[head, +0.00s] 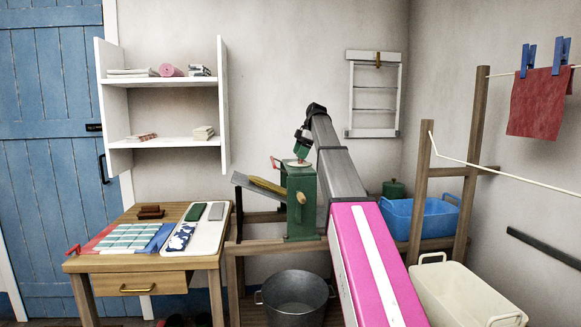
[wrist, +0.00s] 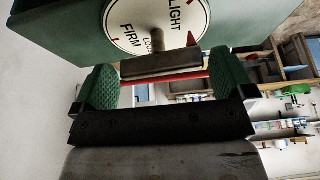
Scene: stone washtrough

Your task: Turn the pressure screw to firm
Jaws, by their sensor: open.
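The green mangle (head: 301,205) stands on a wooden frame, with a round white dial (head: 296,163) on top. In the wrist view the dial (wrist: 133,22) shows the words LIGHT and FIRM and a partly hidden word starting LO. A small red pointer mark (wrist: 191,39) lies near the dial's edge, on the LIGHT side. The pressure screw's grey bar handle (wrist: 160,64) stands out from the dial on a short post. My gripper (head: 302,148) is above the dial. In the wrist view my gripper (wrist: 163,84) is open, its green pads at either end of the bar; contact is unclear.
A wooden table (head: 150,262) with cloths stands at left, below a white shelf (head: 165,85). A metal tub (head: 293,300) is beneath the mangle. Blue (head: 425,217) and cream (head: 465,295) basins and a drying rack (head: 470,165) stand at right.

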